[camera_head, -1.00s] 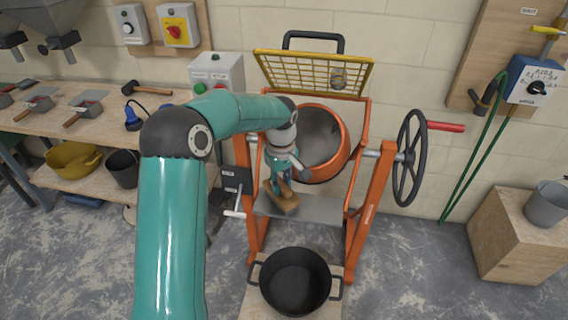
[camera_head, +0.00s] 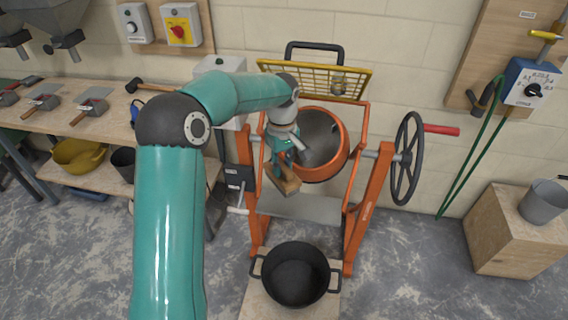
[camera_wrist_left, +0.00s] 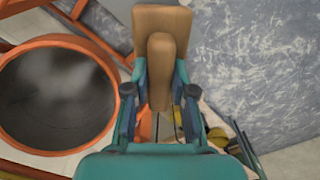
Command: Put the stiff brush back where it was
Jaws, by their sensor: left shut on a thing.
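The stiff brush (camera_head: 287,181) has a tan wooden body with a raised grip. My left gripper (camera_head: 283,165) is shut on it and holds it in front of the orange mixer, above the grey plate (camera_head: 300,207) between the mixer's legs. In the left wrist view the brush (camera_wrist_left: 163,30) sits between the two fingers of the gripper (camera_wrist_left: 159,85), its back facing the camera. Its bristles are hard to make out. My right gripper is not in view.
The orange mixer drum (camera_head: 322,145) stands open beside the gripper, with a yellow grid guard (camera_head: 313,80) above. A black tub (camera_head: 295,275) stands below on a wooden board. A handwheel (camera_head: 406,158) is at the right. A workbench (camera_head: 60,122) with tools is at the left.

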